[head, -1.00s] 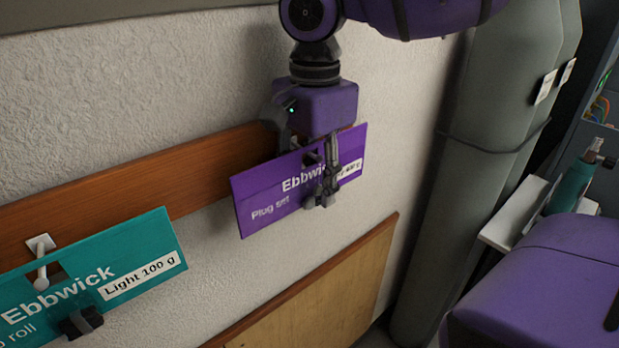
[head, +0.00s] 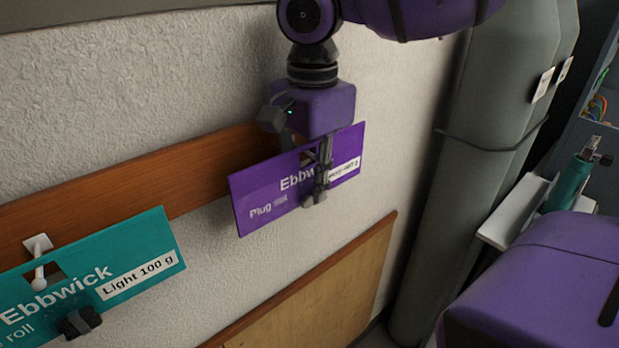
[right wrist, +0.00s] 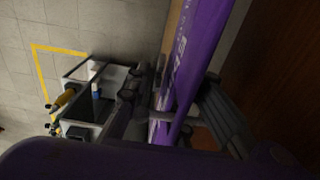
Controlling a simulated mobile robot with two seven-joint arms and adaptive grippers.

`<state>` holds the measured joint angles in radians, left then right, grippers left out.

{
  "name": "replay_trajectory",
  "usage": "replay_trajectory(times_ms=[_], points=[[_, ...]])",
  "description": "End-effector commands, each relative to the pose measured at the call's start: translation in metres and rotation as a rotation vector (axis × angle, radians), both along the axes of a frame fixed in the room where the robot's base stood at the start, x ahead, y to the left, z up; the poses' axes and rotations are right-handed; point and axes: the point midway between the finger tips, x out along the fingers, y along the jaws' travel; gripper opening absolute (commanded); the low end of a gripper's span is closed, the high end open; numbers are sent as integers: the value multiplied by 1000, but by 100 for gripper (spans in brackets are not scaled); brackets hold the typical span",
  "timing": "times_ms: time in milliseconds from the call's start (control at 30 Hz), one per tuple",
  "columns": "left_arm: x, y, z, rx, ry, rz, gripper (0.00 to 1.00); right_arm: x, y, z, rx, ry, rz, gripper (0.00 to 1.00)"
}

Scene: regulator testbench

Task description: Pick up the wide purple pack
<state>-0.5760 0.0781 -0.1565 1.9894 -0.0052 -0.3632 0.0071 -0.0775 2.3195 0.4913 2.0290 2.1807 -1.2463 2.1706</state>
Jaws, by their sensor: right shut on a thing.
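The wide purple pack (head: 262,200) reads "Ebbwick Plug set" and is in front of the wooden rail in the head view. My right gripper (head: 312,180) comes down from above and is shut on the pack, with one finger across its printed front. The other finger is mostly hidden behind the pack. In the right wrist view the pack (right wrist: 197,50) runs edge-on between the fingers of my right gripper (right wrist: 170,120). Whether the pack still touches its hook cannot be seen.
A teal Ebbwick pack (head: 140,255) hangs on a white hook (head: 38,255) at the left of the wooden rail (head: 190,175). Grey cylinders (head: 490,120) stand at the right. A teal bottle (head: 570,185) is beside a white ledge (head: 515,215).

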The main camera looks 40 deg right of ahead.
Motion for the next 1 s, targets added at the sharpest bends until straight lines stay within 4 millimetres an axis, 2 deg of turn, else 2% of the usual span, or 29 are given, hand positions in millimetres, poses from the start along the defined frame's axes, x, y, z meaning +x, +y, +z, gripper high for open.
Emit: replay_trajectory(times_ms=[133, 267, 467, 733, 867, 1000], points=[[3, 0, 4, 0, -6, 0, 40, 1, 0, 8, -1, -4, 1, 0], [10, -1, 14, -3, -20, 0, 40, -14, -1, 11, 0, -5, 1, 0], [21, -9, 36, -16, -41, -8, 40, -52, -4, 15, 0, -10, 3, 0], [36, -18, 65, -33, -77, -23, 40, -121, -8, 17, 1, -19, 4, 0], [34, -20, 66, -33, -69, -32, 40, -153, -10, 13, 6, -18, 5, 0], [27, -21, 59, -35, -52, -35, 40, -159, -12, 8, -4, -5, 4, 0]])
